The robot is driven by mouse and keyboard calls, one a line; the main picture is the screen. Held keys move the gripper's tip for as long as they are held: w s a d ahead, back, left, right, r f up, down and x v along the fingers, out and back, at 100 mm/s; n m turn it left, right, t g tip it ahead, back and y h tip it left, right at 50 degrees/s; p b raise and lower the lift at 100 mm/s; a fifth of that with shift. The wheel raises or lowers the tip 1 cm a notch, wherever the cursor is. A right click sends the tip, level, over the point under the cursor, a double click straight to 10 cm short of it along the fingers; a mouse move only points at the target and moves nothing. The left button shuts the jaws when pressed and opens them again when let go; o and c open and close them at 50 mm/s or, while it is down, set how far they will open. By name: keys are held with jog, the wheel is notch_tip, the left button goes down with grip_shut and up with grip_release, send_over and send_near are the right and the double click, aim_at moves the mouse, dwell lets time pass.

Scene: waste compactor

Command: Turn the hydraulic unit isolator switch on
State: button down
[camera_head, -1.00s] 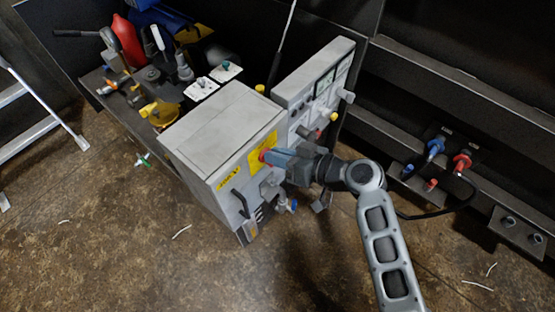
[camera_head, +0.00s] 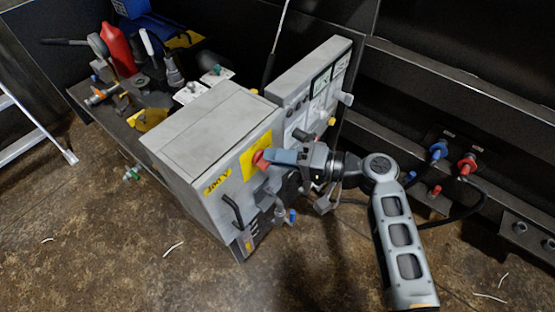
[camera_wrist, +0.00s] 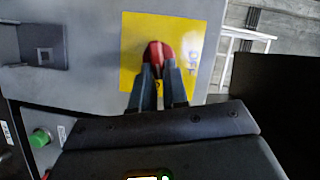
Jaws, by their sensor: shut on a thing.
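The isolator switch is a red rotary handle (camera_wrist: 157,55) on a yellow plate (camera_wrist: 132,38) in the wrist view. In the head view the red handle (camera_head: 261,158) and yellow plate (camera_head: 256,145) are on the side face of a grey cabinet (camera_head: 200,130) marked 400 V. My gripper (camera_wrist: 158,75) is shut on the red handle, with one finger on each side of it. It also shows in the head view (camera_head: 272,157), reaching the plate from the right. The fingers hide part of the handle, and its exact angle is hard to read.
A grey control panel (camera_head: 318,85) with knobs stands behind the cabinet, close to my arm. A black door handle (camera_head: 232,211) is below the plate. Blue (camera_head: 438,150) and red (camera_head: 467,163) couplings are at the right. A green button (camera_wrist: 40,138) is at lower left in the wrist view.

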jog(key=shift+w+a+f+m+y+b, duration=0.1)
jog(key=shift+m+y+b, duration=0.2)
jog(key=shift+m, duration=0.35)
jog(key=shift+w+a+f+m+y+b, duration=0.1)
jog(key=shift+m+y+b, duration=0.2)
jog(key=shift+m, duration=0.35)
jog(key=c, duration=1.1)
grip_release()
jog(key=shift+s+f, duration=0.1)
jog(key=shift+c, duration=0.2)
jog(key=shift+d, duration=0.1)
jog(key=v, duration=0.7)
jog(key=shift+s+d+b, duration=0.15)
jog(key=shift+d+b, duration=0.1)
jog(key=shift+b, duration=0.05)
